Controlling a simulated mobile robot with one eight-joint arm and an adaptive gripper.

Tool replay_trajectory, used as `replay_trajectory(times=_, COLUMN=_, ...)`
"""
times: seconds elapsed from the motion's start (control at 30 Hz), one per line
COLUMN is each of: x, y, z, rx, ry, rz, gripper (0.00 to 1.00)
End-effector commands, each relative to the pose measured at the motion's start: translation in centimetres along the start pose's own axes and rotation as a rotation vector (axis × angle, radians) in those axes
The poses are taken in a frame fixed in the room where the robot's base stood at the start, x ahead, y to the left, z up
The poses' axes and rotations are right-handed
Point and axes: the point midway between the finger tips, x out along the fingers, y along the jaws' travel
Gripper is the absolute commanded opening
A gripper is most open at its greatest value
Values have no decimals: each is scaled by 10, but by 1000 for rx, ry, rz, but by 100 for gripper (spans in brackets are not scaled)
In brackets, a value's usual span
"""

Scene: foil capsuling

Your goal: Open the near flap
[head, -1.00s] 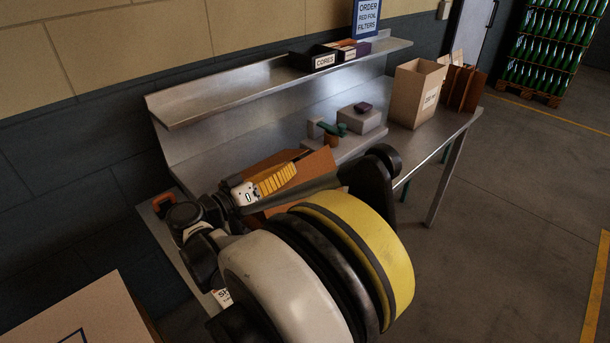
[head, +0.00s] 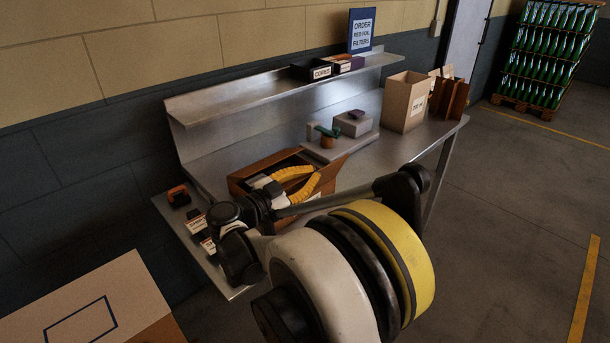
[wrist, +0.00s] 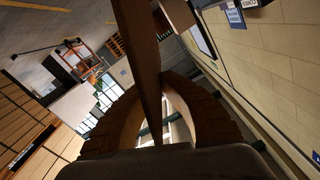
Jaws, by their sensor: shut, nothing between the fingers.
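An open brown cardboard box (head: 241,181) lies on the steel bench in the head view, its dark inside showing. A brown flap or panel (head: 332,176) slants up at its right side. My gripper (head: 316,172), with yellow fingers, is shut and empty at the box, over its opening. My wrist and arm hide much of the box's near side, so I cannot tell how the near flap lies. In the wrist view, a brown board edge (wrist: 139,45) runs down in front of my fingers (wrist: 165,88); I cannot tell whether they touch it.
The steel bench (head: 390,150) has a shelf behind it. Small labelled items (head: 200,227) lie at the left. A large box (head: 90,300) is at bottom left.

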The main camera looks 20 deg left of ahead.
Motion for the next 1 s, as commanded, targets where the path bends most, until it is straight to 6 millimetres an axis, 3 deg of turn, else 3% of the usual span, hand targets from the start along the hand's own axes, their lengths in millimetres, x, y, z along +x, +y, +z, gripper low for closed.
replay_trajectory(times=0.33, x=1, y=26, z=5, rx=252, ry=2, rz=0, gripper=0)
replay_trajectory(times=1.0, x=1, y=40, z=9, rx=252, ry=0, rz=1, gripper=0)
